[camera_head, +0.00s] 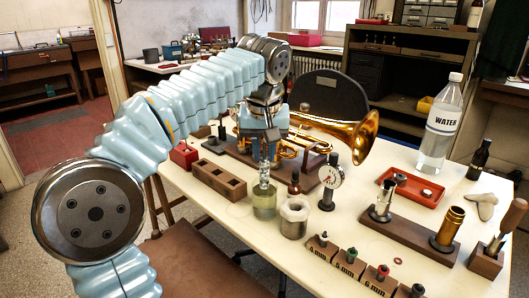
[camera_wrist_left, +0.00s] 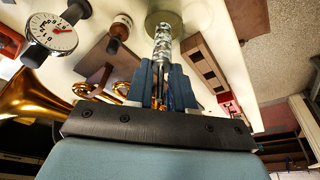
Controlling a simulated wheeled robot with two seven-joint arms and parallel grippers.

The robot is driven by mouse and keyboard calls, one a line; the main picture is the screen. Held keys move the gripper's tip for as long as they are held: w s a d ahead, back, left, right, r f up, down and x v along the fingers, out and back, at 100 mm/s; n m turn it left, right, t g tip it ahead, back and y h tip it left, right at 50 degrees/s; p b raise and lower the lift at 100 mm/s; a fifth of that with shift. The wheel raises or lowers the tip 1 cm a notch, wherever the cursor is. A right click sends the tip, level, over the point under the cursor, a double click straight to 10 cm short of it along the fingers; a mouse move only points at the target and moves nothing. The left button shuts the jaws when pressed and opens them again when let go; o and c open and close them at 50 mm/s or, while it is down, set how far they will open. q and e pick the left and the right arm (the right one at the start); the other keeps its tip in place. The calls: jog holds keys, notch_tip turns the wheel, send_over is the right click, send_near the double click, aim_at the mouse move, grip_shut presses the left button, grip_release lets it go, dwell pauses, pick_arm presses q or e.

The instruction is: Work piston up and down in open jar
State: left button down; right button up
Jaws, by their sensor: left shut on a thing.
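My left gripper (camera_head: 263,158) is shut on a silver piston (camera_head: 264,174) and holds it upright over an open glass jar (camera_head: 265,207) of pale greenish liquid. The piston's lower end is at the jar's mouth; how far it reaches inside is hard to tell. In the left wrist view the piston (camera_wrist_left: 162,47) extends from between the blue fingers (camera_wrist_left: 161,88) toward the jar (camera_wrist_left: 178,20), which is cut by the top edge. The fingers hide the piston's upper part. My right gripper is not in view.
A metal cup (camera_head: 294,219) stands close right of the jar, with a small brown bottle (camera_head: 294,184) and dial gauge (camera_head: 328,186) near. A brown slotted block (camera_head: 218,182) is to the left. A brass horn (camera_head: 362,139) lies behind. A water bottle (camera_head: 437,130) stands far right.

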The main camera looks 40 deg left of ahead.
pick_arm(q)
jog(key=shift+r, duration=2.3)
